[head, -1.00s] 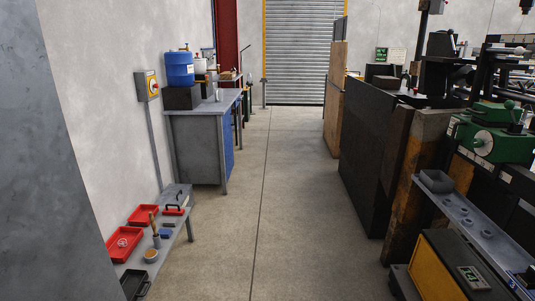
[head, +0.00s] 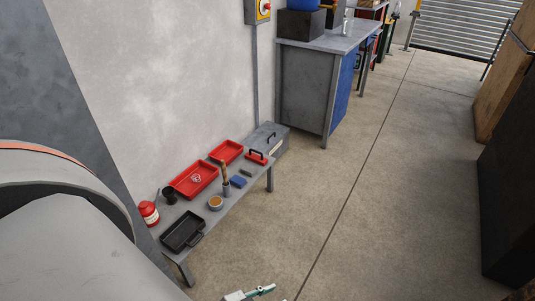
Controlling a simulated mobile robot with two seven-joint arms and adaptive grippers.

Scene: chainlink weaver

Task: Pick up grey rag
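I cannot clearly make out a grey rag. A small dark grey item (head: 246,172) lies on the low grey bench (head: 256,187), too small to identify, just beyond a blue block-like item (head: 238,181). A red tray (head: 182,189) on the bench holds a small pale item (head: 196,178). My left gripper (head: 254,293) shows only its tip at the bottom edge, apart from the bench and low in front of it. The rest of it is cut off, so its opening is unclear. My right gripper is out of view.
The floor (head: 350,230) to the right is clear.

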